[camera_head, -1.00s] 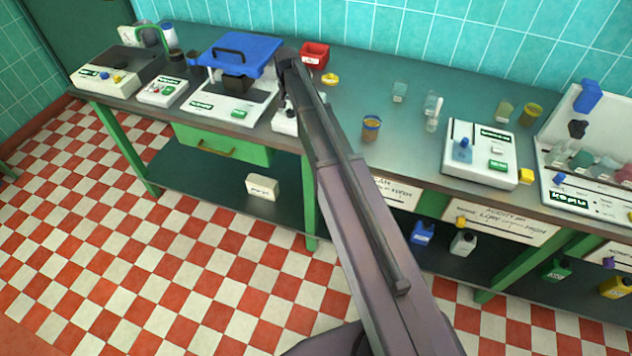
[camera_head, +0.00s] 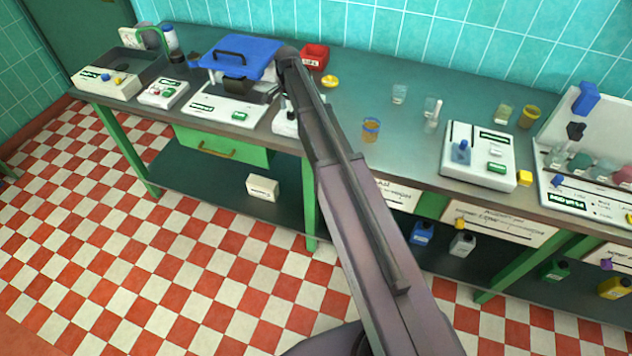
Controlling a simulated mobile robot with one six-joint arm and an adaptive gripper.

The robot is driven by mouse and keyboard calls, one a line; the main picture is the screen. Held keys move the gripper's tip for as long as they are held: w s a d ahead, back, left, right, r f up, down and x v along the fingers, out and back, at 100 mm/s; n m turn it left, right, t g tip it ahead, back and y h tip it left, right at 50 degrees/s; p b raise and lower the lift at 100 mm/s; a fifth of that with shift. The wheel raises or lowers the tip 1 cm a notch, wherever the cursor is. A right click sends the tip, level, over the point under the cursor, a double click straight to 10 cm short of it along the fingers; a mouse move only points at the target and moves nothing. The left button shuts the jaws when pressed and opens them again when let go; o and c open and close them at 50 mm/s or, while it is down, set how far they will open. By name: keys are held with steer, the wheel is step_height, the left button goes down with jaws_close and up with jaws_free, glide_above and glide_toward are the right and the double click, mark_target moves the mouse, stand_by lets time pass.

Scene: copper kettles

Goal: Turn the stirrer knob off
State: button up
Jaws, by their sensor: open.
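I cannot tell for certain which device is the stirrer; the labels are too small to read. A white device (camera_head: 478,170) on the right half of the bench has a blue knob (camera_head: 461,152) and a green panel. My arm rises across the middle of the view to a joint above the bench. My gripper cannot be made out.
A blue lid with a black handle (camera_head: 237,66) covers part of a white device (camera_head: 226,106). A beaker with amber contents (camera_head: 371,134), glass vessels and a red bin (camera_head: 315,56) stand on the bench. A white rack unit (camera_head: 580,200) is far right. Bottles stand on the shelf below.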

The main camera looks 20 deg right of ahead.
mark_target(291, 112)
steer(key=shift+r+p, duration=6.05)
steer(key=shift+r, duration=0.4)
steer(key=s+f+n+b, duration=0.3)
steer(key=s+f+b, duration=0.2)
steer(key=s, duration=0.5)
steer(key=s+f+n+b, duration=0.4)
steer(key=s+f+b, duration=0.1)
steer(key=s, duration=0.5)
steer(key=s+f+n+b, duration=0.4)
steer(key=s+f+b, duration=0.1)
steer(key=s, duration=0.5)
steer(key=shift+f+b, duration=0.4)
steer(key=shift+a, duration=0.1)
